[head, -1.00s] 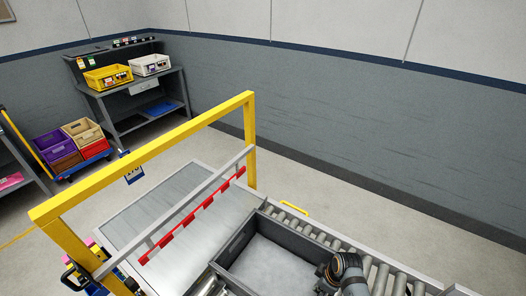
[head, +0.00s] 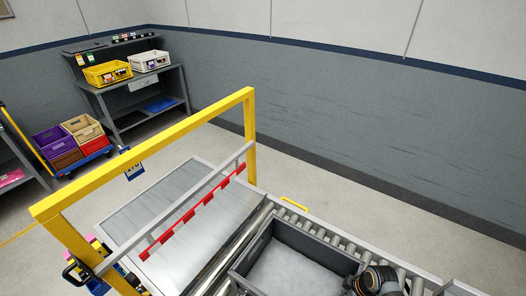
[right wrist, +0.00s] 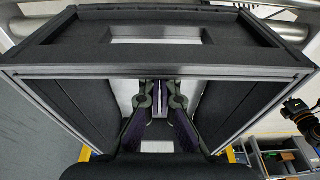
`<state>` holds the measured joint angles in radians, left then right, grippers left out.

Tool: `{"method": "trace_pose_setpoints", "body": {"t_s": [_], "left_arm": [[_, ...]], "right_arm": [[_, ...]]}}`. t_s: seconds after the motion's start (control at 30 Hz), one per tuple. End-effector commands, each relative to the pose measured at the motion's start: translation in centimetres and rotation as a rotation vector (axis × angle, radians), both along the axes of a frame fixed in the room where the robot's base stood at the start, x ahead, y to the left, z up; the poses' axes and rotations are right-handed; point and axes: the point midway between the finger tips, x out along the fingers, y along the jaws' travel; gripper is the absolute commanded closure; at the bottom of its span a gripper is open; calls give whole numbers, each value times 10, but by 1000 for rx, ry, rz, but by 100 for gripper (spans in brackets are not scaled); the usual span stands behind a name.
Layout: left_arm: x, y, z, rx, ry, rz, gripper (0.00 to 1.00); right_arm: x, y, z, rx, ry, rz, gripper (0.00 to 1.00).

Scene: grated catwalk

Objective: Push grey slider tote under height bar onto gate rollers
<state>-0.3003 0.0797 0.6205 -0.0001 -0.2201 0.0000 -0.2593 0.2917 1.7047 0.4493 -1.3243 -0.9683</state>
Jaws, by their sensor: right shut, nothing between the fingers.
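The grey slider tote (head: 262,246) rests on the roller conveyor in the head view, right of the height bar and apart from it. The height bar (head: 195,213), with red segments, hangs under a yellow gate frame (head: 150,152). Rollers (head: 232,252) show between the tote and the metal plate (head: 165,200) beyond. My right gripper (head: 372,284) is at the tote's right end. In the right wrist view its fingers (right wrist: 159,112) are shut and empty by the tote (right wrist: 240,58); contact is unclear. A dark part at right (right wrist: 300,115) may be my left gripper, jaws unclear.
A grey workbench (head: 135,95) with a yellow bin (head: 107,74) and a white bin (head: 150,61) stands by the wall. A blue trolley with coloured crates (head: 75,146) is at left. A side rail (head: 345,236) runs along the conveyor's far side.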

Motion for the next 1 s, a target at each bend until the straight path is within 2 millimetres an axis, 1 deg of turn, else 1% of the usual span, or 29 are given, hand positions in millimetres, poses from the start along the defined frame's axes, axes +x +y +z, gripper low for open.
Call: {"method": "trace_pose_setpoints", "body": {"t_s": [0.1,1.0], "left_arm": [[0,0,0,0,0,0,65],[0,0,0,0,0,0,65]], "right_arm": [[-6,-10,0,-2,0,2,100],[-52,-77,0,-2,2,1,100]]}}
